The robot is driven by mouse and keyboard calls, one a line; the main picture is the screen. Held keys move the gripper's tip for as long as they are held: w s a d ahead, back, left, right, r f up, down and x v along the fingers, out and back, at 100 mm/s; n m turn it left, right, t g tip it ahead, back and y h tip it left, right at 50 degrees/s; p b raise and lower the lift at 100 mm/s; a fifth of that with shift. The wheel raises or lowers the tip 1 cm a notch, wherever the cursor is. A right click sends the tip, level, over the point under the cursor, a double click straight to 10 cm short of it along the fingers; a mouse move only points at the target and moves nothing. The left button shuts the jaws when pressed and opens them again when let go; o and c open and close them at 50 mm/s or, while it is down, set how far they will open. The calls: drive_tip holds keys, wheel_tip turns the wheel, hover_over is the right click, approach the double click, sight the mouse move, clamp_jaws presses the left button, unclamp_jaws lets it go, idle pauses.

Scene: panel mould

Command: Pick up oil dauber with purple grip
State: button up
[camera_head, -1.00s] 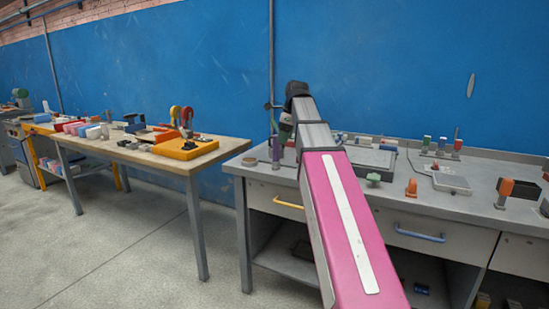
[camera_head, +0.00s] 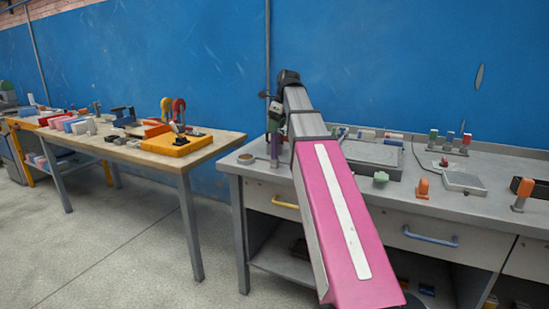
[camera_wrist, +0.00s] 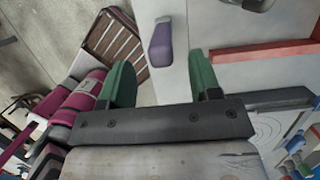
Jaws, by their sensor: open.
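The oil dauber with the purple grip (camera_wrist: 160,44) shows in the wrist view above the middle of my gripper. It lies between the lines of the two green fingers, beyond their tips, and nothing is clasped. In the head view, a slim dark purple upright thing (camera_head: 274,150) stands near the left end of the grey bench and appears to be the same dauber. My gripper (camera_wrist: 160,70) is open and empty. In the head view its end is just above that upright thing, partly hidden by my arm.
A wooden table (camera_head: 215,142) stands left, across a gap. A slatted crate (camera_wrist: 113,40) shows in the wrist view.

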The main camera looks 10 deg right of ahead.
sight(275, 149)
drive_tip(key=x, duration=0.5)
drive_tip(key=c, duration=1)
